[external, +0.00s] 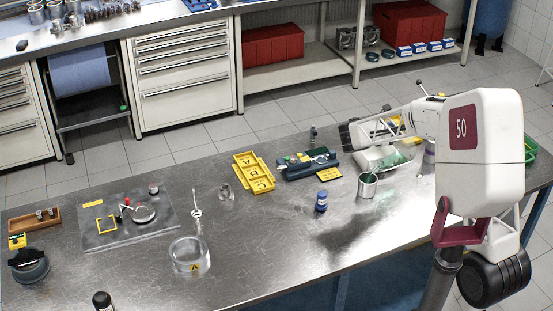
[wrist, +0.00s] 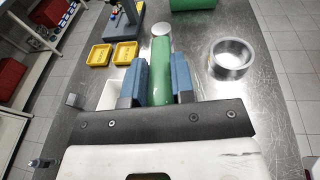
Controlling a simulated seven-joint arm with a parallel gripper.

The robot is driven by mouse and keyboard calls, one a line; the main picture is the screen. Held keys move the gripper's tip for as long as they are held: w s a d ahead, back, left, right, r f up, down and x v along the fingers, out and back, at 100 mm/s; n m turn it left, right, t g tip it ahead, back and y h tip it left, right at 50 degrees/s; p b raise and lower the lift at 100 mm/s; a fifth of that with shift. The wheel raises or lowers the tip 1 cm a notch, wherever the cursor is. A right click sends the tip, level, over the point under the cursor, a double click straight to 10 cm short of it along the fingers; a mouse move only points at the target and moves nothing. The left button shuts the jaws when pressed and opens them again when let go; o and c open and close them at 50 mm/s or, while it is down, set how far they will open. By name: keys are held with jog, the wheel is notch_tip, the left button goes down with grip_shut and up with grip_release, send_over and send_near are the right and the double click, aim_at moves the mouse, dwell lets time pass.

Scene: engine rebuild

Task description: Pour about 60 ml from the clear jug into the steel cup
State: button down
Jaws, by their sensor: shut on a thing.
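The clear jug (external: 398,160) is at the right of the bench in the external view, below my arm, with green liquid showing in it. The steel cup (external: 367,190) stands upright just in front and to the left of the jug, with green inside. A thin green line shows at the cup's mouth. My gripper (wrist: 160,82) is shut in the wrist view, its blue fingers on either side of a green part; I cannot tell whether this is handle or liquid. My arm hides part of the jug in the external view.
A small blue bottle (external: 321,201) stands left of the cup. The bench front between dish and cup is clear.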

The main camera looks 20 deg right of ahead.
jog(key=shift+a+r, duration=0.1)
jog(key=shift+a, duration=0.1)
dwell(0.5)
jog(key=d, duration=0.2)
jog(key=d+f+y, duration=0.1)
jog(key=shift+w+d+y, duration=0.15)
jog(key=shift+d+y, duration=0.15)
jog(key=shift+d, duration=0.05)
jog(key=shift+w+d+r+y, duration=0.1)
jog(key=shift+d+r+y, duration=0.5)
jog(key=shift+d, duration=0.25)
jog(key=shift+d+r+y, duration=0.1)
jog(key=shift+d+y, duration=0.2)
jog(key=shift+d, duration=0.1)
jog(key=shift+w+d+f+y, duration=0.15)
jog(key=shift+d+f+y, duration=0.1)
jog(key=shift+d+y, duration=0.55)
jog(key=shift+d+r+g+y, duration=0.15)
jog(key=shift+d+g+y, duration=0.15)
jog(key=shift+g+y, duration=0.1)
